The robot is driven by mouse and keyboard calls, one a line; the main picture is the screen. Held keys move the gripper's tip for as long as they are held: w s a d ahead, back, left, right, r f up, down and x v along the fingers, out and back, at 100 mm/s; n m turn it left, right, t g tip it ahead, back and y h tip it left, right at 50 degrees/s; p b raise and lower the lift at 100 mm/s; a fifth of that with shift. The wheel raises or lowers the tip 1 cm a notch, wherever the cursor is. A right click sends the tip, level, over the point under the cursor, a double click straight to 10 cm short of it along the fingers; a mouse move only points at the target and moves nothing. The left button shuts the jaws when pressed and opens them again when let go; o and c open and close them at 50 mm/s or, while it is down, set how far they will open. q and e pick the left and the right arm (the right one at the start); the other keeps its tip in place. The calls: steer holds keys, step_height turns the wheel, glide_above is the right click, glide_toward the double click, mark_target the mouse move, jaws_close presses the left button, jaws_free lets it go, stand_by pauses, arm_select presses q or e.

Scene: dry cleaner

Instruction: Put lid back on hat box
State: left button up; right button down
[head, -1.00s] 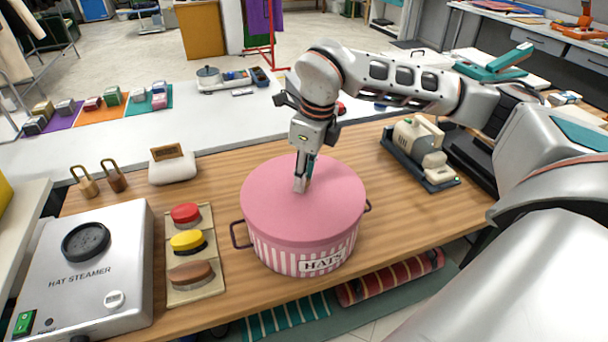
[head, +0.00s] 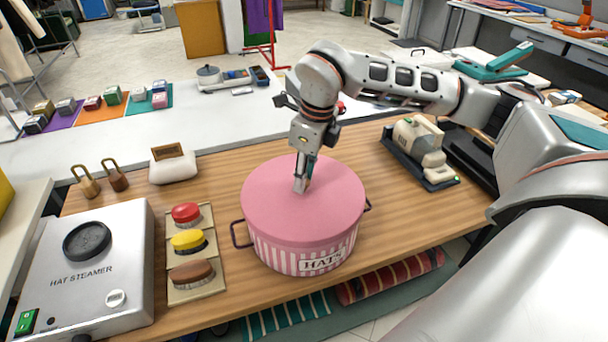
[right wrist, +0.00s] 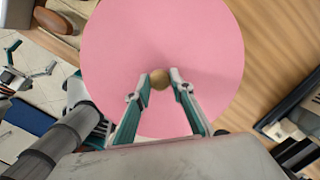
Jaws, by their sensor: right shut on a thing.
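The round pink lid (head: 335,194) sits level on top of the hat box (head: 285,258), which has pink and white stripes and a HATS label. The lid covers the box opening. My right gripper (head: 302,186) is over the middle of the lid, pointing down. In the right wrist view, its two fingers (right wrist: 162,80) are closed on a small round tan knob (right wrist: 160,77) at the centre of the lid (right wrist: 160,35). In the head view the knob is mostly hidden by the fingers. My left gripper is not in view.
A hat steamer (head: 130,225) and a strip of red, yellow and brown brushes (head: 205,285) lie left of the box. A cream machine on a dark base (head: 418,150) stands to the right. Bare wood surrounds the box, with the table's front edge close by.

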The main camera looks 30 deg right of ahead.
stand_by(0.7)
steer(key=c, duration=1.7)
jaws_free()
steer(key=o, duration=0.5)
steer(key=shift+r, duration=0.1)
steer(key=shift+r+p, duration=2.15)
steer(key=shift+r, duration=1.2)
